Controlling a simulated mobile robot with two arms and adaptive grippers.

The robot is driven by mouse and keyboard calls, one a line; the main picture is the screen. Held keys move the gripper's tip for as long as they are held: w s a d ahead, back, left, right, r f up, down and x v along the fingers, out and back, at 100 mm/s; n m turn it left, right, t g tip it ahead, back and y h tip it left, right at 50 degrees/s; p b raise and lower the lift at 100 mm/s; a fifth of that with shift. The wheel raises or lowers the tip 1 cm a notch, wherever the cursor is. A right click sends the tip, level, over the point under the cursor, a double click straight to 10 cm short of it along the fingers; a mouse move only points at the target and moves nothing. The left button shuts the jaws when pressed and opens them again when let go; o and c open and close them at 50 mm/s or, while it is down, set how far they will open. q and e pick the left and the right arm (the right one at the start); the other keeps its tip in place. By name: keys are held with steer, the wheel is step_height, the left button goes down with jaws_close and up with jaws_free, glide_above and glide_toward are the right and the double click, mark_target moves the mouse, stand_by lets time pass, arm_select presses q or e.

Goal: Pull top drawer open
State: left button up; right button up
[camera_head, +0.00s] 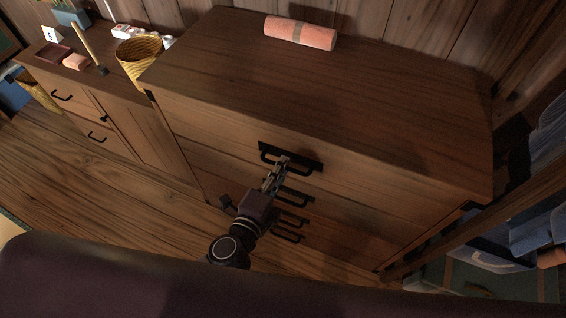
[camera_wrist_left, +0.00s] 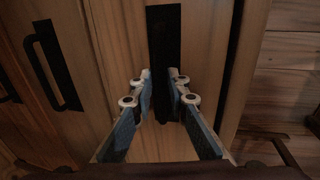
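The wooden dresser (camera_head: 330,90) stands in the middle of the head view. The black handle of its top drawer (camera_head: 310,165) is at the upper front, and the drawer front looks flush. My left gripper (camera_head: 281,164) is at this handle. In the left wrist view, the two fingers (camera_wrist_left: 161,88) are a small distance apart, with the dark top handle (camera_wrist_left: 164,38) in line with the gap. I cannot tell whether they press on its bar. Another drawer handle (camera_wrist_left: 52,65) lies to the left there. My right gripper is not in view.
A pink roll (camera_head: 300,32) lies on the dresser top. A lower cabinet (camera_head: 125,125) with a yellow basket (camera_head: 139,58) stands to the left. Wooden rails (camera_head: 480,225) and bluish bins (camera_head: 535,235) are on the right. Bare floor (camera_head: 90,200) shows at the left front.

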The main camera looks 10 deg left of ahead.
arm_select(q)
steer(key=shift+w+d+f, duration=0.1)
steer(key=shift+w+d, duration=0.05)
steer(key=shift+w, duration=0.3)
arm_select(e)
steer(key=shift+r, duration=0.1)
arm_select(q)
jaws_close()
steer(key=shift+s+f, duration=0.1)
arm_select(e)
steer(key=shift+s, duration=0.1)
